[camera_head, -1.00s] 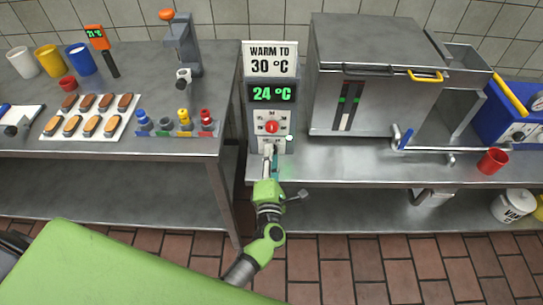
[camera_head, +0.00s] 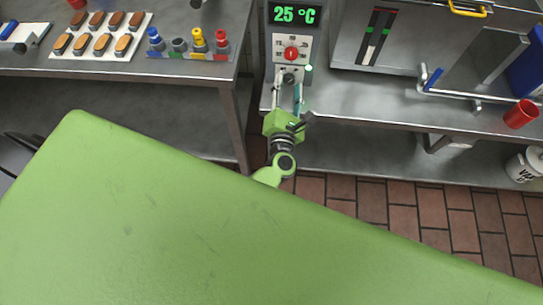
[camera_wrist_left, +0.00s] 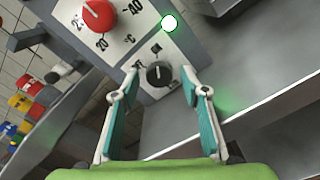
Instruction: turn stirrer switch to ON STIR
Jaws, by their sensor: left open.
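The stirrer switch is a small black knob (camera_wrist_left: 160,74) on the lower part of the grey control panel (camera_head: 275,50); it also shows in the head view (camera_head: 289,79). Its markings are too small to read. A red dial (camera_wrist_left: 98,14) sits above it, and the display (camera_head: 294,15) reads 25 °C. My left gripper (camera_wrist_left: 160,85) is open in the left wrist view, its teal-padded fingers on either side of the black knob, apart from it. It also shows in the head view (camera_head: 286,96). My right gripper is not in view.
A steel tank (camera_head: 420,45) with a blue-handled valve (camera_head: 433,79) stands right of the panel. A red cup (camera_head: 521,114) is at the right shelf edge. Colored bottles (camera_head: 199,40) and a tray of eclairs (camera_head: 74,44) sit on the left table.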

